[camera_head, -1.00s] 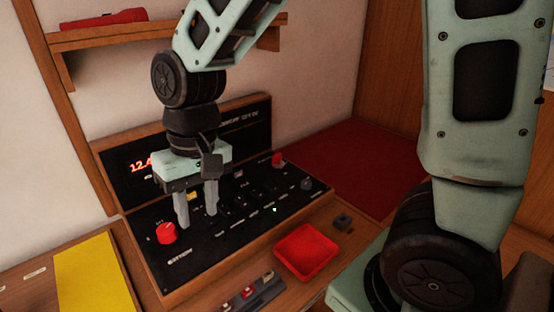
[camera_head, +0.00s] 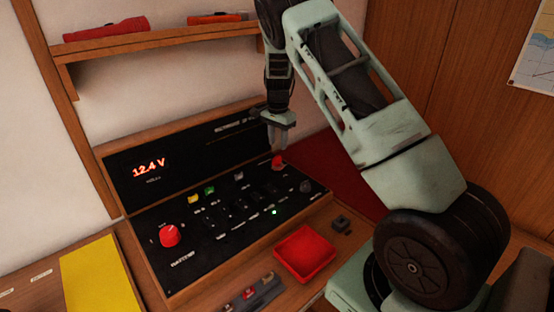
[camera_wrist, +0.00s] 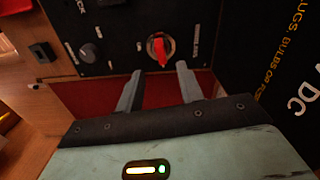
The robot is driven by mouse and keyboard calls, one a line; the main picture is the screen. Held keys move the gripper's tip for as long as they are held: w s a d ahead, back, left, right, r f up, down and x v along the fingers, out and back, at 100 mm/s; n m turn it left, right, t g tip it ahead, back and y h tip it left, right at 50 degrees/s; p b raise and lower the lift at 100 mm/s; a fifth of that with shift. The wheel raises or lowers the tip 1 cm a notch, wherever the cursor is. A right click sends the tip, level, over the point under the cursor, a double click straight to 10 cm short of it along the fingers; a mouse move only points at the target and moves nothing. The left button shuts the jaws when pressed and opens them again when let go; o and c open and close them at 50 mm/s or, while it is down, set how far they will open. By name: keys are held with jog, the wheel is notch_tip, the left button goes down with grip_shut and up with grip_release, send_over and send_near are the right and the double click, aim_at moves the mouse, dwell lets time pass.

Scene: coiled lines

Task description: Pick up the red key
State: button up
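The red key (camera_head: 278,161) stands at the far right end of the black switch panel (camera_head: 215,255). In the wrist view the red key (camera_wrist: 158,50) sits in a round metal-rimmed socket, just beyond the fingertips. My gripper (camera_head: 277,147) is close above the key in the head view. In the wrist view my gripper (camera_wrist: 157,69) has its two fingers apart with nothing between them, and the key lines up with the gap. Whether a finger touches the key cannot be told.
A larger red knob (camera_head: 169,236) is at the panel's left end. A black knob (camera_head: 306,186) is right of the key. A raised display board (camera_head: 205,140) stands behind the panel.

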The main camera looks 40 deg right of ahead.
aim_at(277, 156)
jog(key=shift+w+a+f+p, duration=0.1)
jog(key=shift+f+p, duration=0.7)
jog(key=shift+f, duration=0.95)
jog(key=shift+w+f+p, duration=0.1)
jog(key=shift+f+p, duration=0.7)
jog(key=shift+f, duration=0.95)
grip_shut()
